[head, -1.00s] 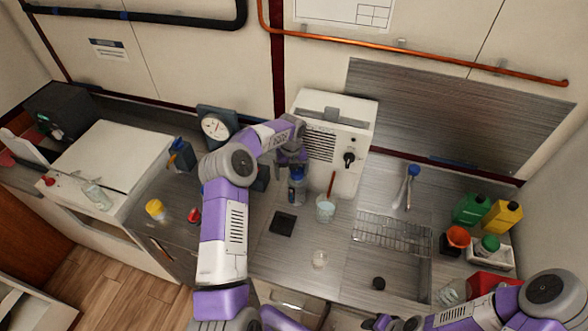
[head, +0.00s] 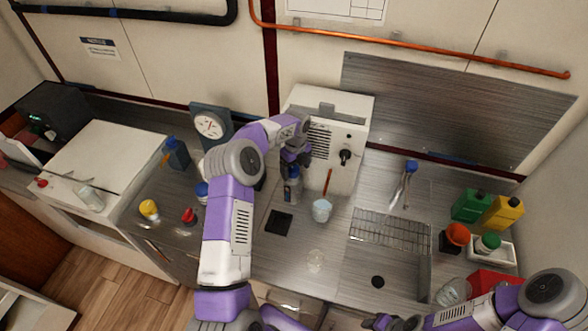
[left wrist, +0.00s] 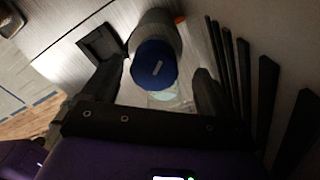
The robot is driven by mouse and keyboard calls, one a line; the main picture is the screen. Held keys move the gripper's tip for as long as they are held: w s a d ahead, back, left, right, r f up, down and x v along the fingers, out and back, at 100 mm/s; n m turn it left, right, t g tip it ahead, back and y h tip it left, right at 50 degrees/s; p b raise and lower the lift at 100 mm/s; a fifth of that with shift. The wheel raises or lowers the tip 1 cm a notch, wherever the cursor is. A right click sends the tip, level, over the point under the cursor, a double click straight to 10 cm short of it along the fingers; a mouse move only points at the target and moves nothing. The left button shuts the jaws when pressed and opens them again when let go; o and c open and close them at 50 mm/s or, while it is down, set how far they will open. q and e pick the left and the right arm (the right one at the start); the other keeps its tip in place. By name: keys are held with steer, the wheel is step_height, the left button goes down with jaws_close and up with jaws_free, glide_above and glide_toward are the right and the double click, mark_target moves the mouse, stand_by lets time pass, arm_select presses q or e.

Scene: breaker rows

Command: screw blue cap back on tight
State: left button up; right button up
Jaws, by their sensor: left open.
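A bottle with a blue cap (left wrist: 155,63) stands upright on the steel counter in front of the white box unit. In the head view the bottle (head: 292,191) shows just below my left gripper (head: 294,164). In the left wrist view the cap is seated on the bottle top, beyond and between the two spread fingers. My left gripper is open, and I see no clear contact with the cap. Whether the cap is tight cannot be seen. My right gripper (head: 382,322) shows only partly at the bottom edge of the head view, and its jaws are unclear.
A beaker (head: 322,210) with a red rod stands close right of the bottle. A dark square pad (head: 279,223) lies in front. The white box unit (head: 333,125) stands behind. A wire rack (head: 390,232) and green (head: 470,205) and yellow (head: 503,213) jugs are further right.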

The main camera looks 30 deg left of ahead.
arm_select(q)
steer(key=n, duration=0.3)
steer(key=shift+s+a+r, duration=0.1)
steer(key=shift+a+r, duration=0.1)
steer(key=shift+r, duration=0.05)
steer(key=shift+a+n+b, duration=0.2)
steer(key=shift+n+b, duration=0.15)
steer(key=shift+n, duration=0.55)
steer(key=n, duration=0.2)
steer(key=shift+a+f+n, duration=0.1)
steer(key=shift+a+n, duration=0.2)
steer(key=shift+n, duration=0.1)
steer(key=n, duration=0.4)
steer(key=shift+b, duration=0.4)
steer(key=shift+c, duration=0.2)
steer(key=shift+c, duration=0.2)
